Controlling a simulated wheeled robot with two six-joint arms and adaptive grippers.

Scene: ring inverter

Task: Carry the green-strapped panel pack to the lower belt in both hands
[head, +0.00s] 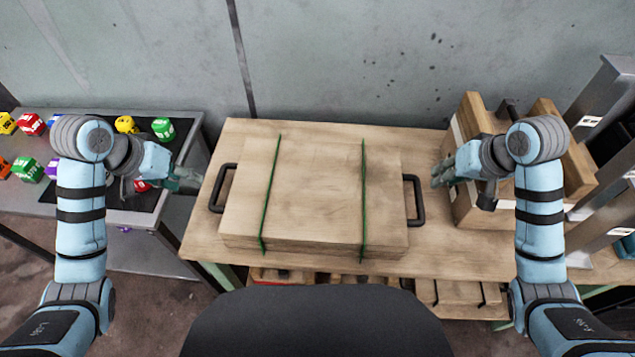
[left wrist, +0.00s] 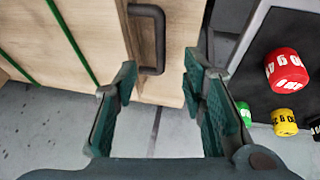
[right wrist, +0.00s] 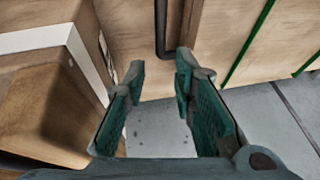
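The panel pack (head: 315,190) is a flat stack of light wooden boards with two green straps. It lies on the wooden bench top (head: 425,250). A dark handle sticks out at each end: the left handle (head: 218,188) and the right handle (head: 416,200). My left gripper (head: 195,182) is open and empty, just left of the left handle; in the left wrist view that handle (left wrist: 150,40) lies ahead of the parted fingers. My right gripper (head: 440,175) is open, right of the right handle, which also shows in the right wrist view (right wrist: 163,30). Neither touches a handle. The lower belt cannot be made out.
A side table (head: 150,218) at left holds several coloured blocks, including a green one (head: 163,128). Wooden boxes (head: 470,120) stand at the bench's right end, close to my right gripper. More strapped packs (head: 460,292) lie on a shelf below. A wall stands behind.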

